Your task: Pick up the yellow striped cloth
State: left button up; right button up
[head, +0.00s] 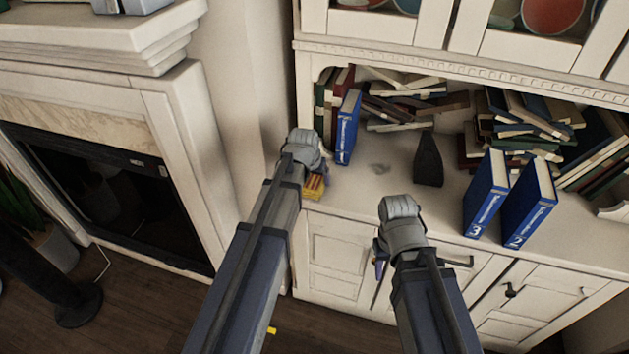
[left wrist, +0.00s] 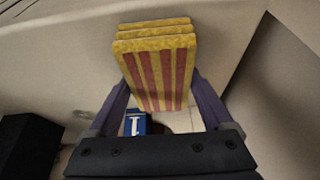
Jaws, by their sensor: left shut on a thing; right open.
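The yellow striped cloth (left wrist: 156,70) is a folded stack with red stripes. It fills the space between the two fingers of my left gripper (left wrist: 160,98) in the left wrist view. In the head view the cloth (head: 314,186) shows at the tip of my left gripper (head: 319,174), by the left front corner of the white cabinet. My left gripper is shut on it. Whether the cloth touches the cabinet top is hidden by my arm. My right gripper (head: 380,258) is open and empty in front of the cabinet doors, mostly hidden behind my right wrist.
A blue book (head: 347,128) stands close to the right of my left gripper. Two more blue books (head: 487,193) stand at the right. A dark wedge-shaped object (head: 428,160) stands mid-shelf, with piled books behind. A fireplace (head: 110,190) is at the left. The shelf's middle front is clear.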

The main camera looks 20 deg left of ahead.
aim_at(314, 176)
pick_arm(q)
jog(key=shift+c, duration=0.6)
jog(key=shift+r, duration=0.15)
notch_tip(314, 176, up, 10)
jog(key=p, duration=1)
jog(key=shift+r, duration=0.1)
